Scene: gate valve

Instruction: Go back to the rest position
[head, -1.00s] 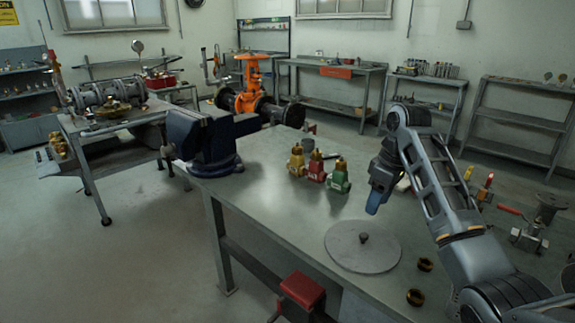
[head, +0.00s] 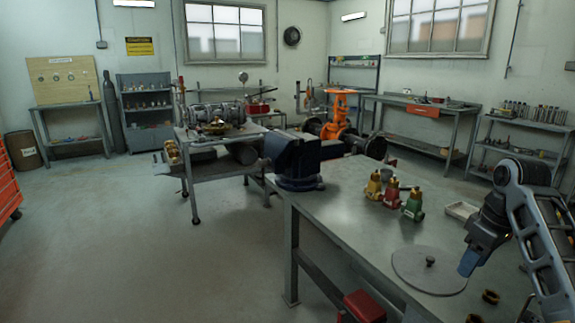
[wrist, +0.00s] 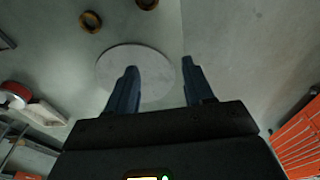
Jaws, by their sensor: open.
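My gripper (head: 468,262) is at the right of the head view, above the workbench (head: 345,215) and close to the round grey plate with a knob (head: 405,272). In the wrist view my gripper (wrist: 158,82) shows two blue fingers set apart with nothing between them. The round plate (wrist: 150,62) lies beyond the fingers in that view. My arm is bent and raised over the right part of the bench.
A blue vise (head: 295,160) sits at the bench's left corner. Yellow (head: 373,186), red (head: 391,192) and green (head: 413,204) valves stand mid-bench. Brass rings (head: 490,297) lie near the plate. An orange gate valve (head: 338,112) stands behind. The floor (head: 150,260) at left is open.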

